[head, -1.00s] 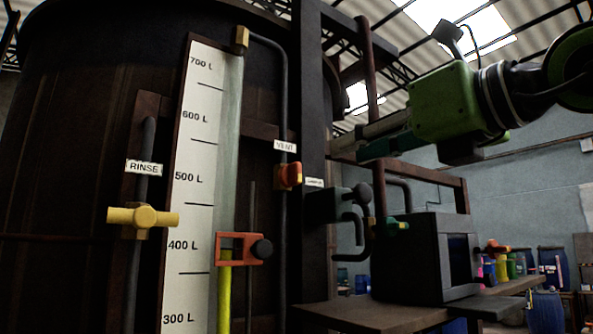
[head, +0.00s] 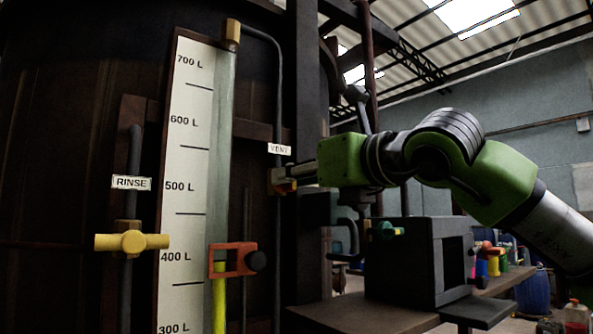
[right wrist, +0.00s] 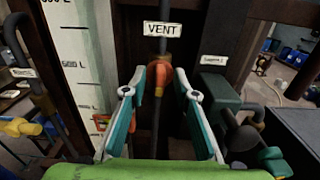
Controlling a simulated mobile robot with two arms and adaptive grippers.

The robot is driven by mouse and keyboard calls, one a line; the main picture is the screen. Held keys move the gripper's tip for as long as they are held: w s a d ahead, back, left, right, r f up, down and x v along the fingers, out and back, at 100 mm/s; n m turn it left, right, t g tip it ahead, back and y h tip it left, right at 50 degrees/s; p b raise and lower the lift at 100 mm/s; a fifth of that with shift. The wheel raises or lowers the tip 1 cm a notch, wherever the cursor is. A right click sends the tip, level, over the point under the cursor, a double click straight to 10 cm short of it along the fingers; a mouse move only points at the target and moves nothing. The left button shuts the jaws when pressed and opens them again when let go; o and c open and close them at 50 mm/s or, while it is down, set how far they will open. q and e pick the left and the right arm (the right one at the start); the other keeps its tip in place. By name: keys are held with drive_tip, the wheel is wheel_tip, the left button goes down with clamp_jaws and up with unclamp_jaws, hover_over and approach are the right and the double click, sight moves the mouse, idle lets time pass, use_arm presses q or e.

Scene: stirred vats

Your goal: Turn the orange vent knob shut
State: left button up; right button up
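The orange vent knob (right wrist: 160,74) sits on a thin dark pipe below the white VENT label (right wrist: 162,29) in the right wrist view. In the head view the knob (head: 285,188) is mostly hidden by my right gripper (head: 282,178), which reaches in from the right. In the right wrist view my right gripper (right wrist: 160,80) is open, with one finger on each side of the knob. A small gap seems to show beside the knob, and I cannot tell whether either finger touches it. My left gripper is not in view.
A level scale (head: 187,160) stands left of the vent pipe, with an orange-red clamp (head: 232,260) on it. A yellow rinse valve (head: 131,242) is further left. A dark post (head: 305,100) and a grey box (head: 415,258) on a shelf stand right.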

clamp_jaws()
drive_tip(key=shift+d+f+m+b, duration=0.1)
drive_tip(key=shift+m+b, duration=3.4)
drive_tip(key=shift+m, duration=0.95)
drive_tip(key=shift+d+m+b, duration=0.1)
drive_tip(key=shift+m+b, duration=3.4)
drive_tip(key=shift+m, duration=0.95)
